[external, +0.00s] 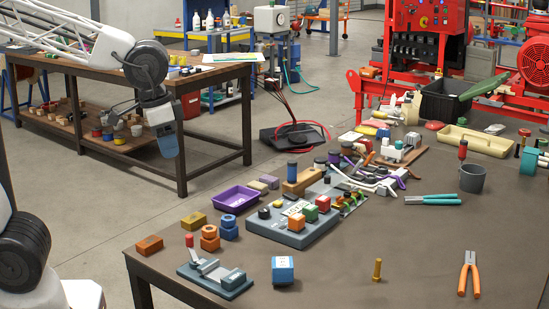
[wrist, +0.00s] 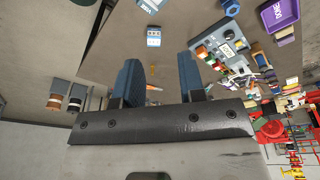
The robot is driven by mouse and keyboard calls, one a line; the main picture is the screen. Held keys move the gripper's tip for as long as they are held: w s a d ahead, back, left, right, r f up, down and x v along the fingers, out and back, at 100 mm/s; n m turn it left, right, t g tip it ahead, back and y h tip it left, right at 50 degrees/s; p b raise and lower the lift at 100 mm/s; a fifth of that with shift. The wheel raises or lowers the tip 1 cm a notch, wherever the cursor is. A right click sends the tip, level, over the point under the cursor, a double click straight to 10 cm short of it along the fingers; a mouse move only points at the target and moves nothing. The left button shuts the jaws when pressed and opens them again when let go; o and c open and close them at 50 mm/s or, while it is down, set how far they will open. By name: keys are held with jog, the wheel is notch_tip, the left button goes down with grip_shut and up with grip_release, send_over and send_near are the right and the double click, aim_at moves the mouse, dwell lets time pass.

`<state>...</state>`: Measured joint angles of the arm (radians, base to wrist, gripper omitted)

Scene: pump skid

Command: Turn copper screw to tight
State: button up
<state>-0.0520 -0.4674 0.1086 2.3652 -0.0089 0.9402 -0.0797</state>
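A copper-gold screw (external: 377,270) stands upright, head up, on the dark table near its front, in the external view. A tiny yellowish thing (wrist: 153,68), likely this screw, shows between my fingers in the wrist view, far beyond them. My gripper (wrist: 160,62) has its two blue fingers apart with nothing between them. In the external view my gripper (external: 168,145) hangs at upper left, in the air beyond the table's left edge and well away from the screw. Whether the screw sits in a hole is too small to tell.
Left of the screw stand a blue labelled block (external: 283,270) and a grey vise (external: 215,275). Orange-handled pliers (external: 469,273) lie to its right. A grey fixture with coloured blocks (external: 293,228) and a purple tray (external: 235,199) lie farther back. Table around the screw is clear.

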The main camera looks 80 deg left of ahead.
jog(key=w+a+n, duration=0.2)
jog(key=w+a, duration=0.3)
jog(key=w, duration=1)
jog(key=n+g, duration=0.2)
jog(key=n, duration=0.5)
send_over(340, 199)
notch_tip(340, 199, down, 22)
jog(key=r, duration=0.1)
jog(key=shift+w+a+f, duration=0.2)
jog(key=shift+a+f, duration=0.3)
jog(key=shift+a, duration=0.1)
jog(key=shift+f, duration=0.1)
jog(key=shift+f, duration=3.8)
